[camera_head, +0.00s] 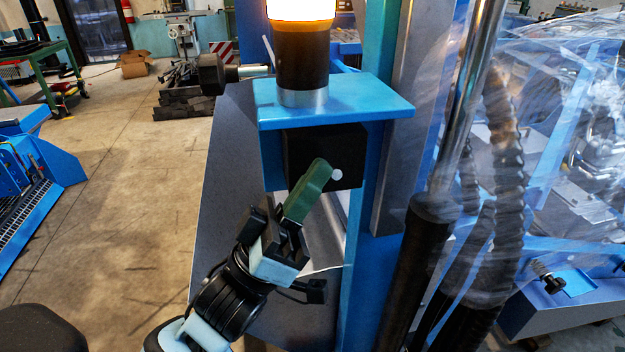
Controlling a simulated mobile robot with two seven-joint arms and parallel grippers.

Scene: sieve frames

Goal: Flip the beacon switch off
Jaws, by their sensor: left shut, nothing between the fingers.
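The beacon (302,60) is lit, glowing white and orange at the top centre. It stands on a blue bracket plate (340,98). Under the plate is the black switch box (300,150) with a white dot at its right. The green switch lever (308,193) slants from the box front down and to the left. My left gripper (277,226) comes up from below and is shut, with nothing held. Its fingers are at the lever's lower end and overlap it in the picture; I cannot tell whether they touch. My right gripper is not in view.
A blue post (365,200) runs down behind the box. Dark hoses, a metal rod and clear plastic sheeting (560,130) crowd the right. A blue machine (40,180) stands at far left. Open concrete floor (130,200) lies left of my arm.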

